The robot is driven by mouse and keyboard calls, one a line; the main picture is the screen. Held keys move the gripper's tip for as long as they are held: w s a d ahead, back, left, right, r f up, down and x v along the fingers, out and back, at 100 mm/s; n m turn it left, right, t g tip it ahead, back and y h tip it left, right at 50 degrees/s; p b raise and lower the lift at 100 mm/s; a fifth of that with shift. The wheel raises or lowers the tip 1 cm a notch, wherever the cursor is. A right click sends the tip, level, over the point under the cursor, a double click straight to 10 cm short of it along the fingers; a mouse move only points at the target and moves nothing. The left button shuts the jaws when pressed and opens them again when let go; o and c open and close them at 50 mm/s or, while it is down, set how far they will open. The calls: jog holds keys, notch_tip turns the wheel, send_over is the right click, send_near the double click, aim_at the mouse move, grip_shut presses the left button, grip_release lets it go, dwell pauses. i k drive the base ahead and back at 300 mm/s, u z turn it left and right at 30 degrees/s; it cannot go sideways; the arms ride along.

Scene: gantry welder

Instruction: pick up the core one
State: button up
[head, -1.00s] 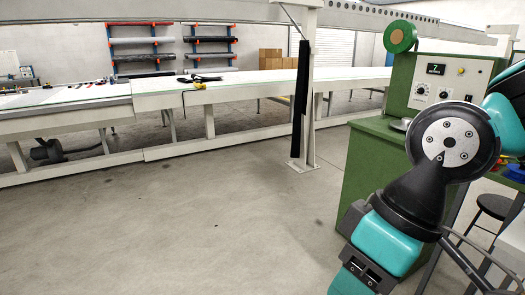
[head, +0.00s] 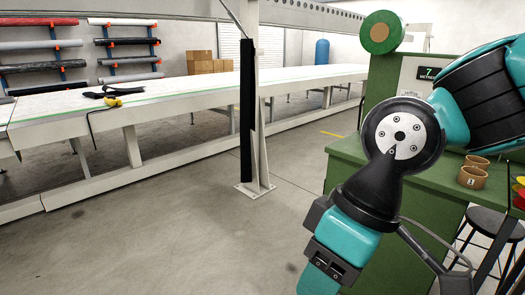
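A short brown cardboard core (head: 473,178) with a pale label that seems to read 1 stands on the green bench top in the head view, at the right. Another brown ring (head: 477,161) shows just behind it, partly overlapped. My teal and black arm crosses the right half of the picture in front of the green machine and runs down to the bottom edge. My gripper's fingers are out of the picture, so I cannot see whether they hold anything. The core stands to the right of my arm's black joint, clear of it.
The green machine (head: 375,80) carries a green-rimmed roll on top. A dark stool (head: 486,222) and coloured items (head: 520,190) are at the right edge. A long white table (head: 180,110) and a white post (head: 262,150) stand to the left. The floor between is clear.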

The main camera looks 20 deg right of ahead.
aim_at(471, 178)
jog(key=z, duration=0.65)
jog(key=i, duration=1.2)
jog(key=z, duration=1.2)
jog(key=i, duration=0.5)
jog(key=z, duration=0.2)
